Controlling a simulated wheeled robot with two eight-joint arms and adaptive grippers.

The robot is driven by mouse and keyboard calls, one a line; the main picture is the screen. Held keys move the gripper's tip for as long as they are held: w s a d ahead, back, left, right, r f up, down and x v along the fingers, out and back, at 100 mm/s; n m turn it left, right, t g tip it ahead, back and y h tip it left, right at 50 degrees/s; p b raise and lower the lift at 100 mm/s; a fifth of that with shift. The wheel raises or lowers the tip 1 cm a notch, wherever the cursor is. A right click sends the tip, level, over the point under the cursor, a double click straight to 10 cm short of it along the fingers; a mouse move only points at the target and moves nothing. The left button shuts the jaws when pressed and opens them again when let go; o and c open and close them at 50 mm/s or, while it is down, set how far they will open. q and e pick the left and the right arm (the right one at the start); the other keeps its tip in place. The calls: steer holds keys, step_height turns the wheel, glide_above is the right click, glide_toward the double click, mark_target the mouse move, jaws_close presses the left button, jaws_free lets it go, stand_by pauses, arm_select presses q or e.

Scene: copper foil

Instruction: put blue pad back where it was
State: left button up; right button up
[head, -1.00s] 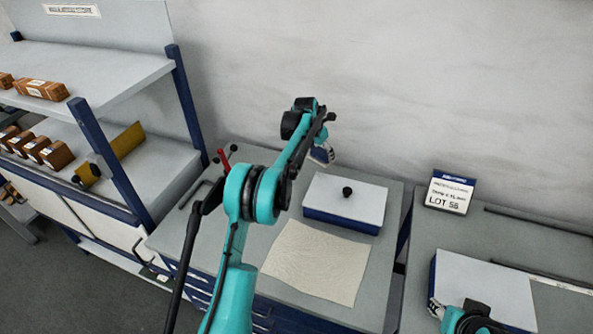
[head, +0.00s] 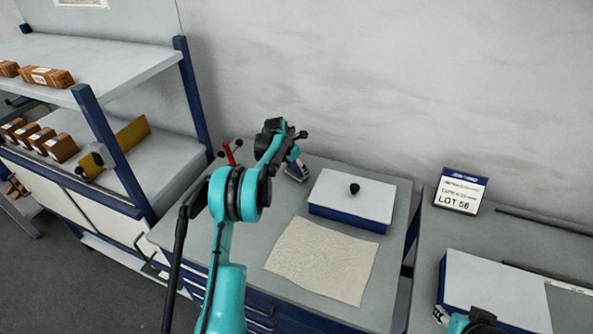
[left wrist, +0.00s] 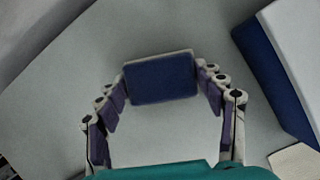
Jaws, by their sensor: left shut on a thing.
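The blue pad (left wrist: 161,80) is a small dark blue block with a pale edge, between the fingers of my left gripper in the left wrist view. My left gripper (left wrist: 163,85) is shut on it. In the head view my left gripper (head: 297,171) is at the back of the grey bench (head: 240,255), left of the white-topped blue box. From these views I cannot tell if the pad touches the bench. My right gripper (head: 441,315) shows only partly at the bottom right, and its jaws are not clear.
The white-topped blue box (head: 350,196) has a black knob. A cream cloth (head: 322,260) lies before it. A red-handled tool (head: 230,152) is behind my left arm. Shelves (head: 100,70) with brown boxes stand left. A LOT 56 sign (head: 461,190) stands on the right bench.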

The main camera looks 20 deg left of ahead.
arm_select(q)
steer(key=shift+f, duration=0.25)
steer(key=o, duration=1.2)
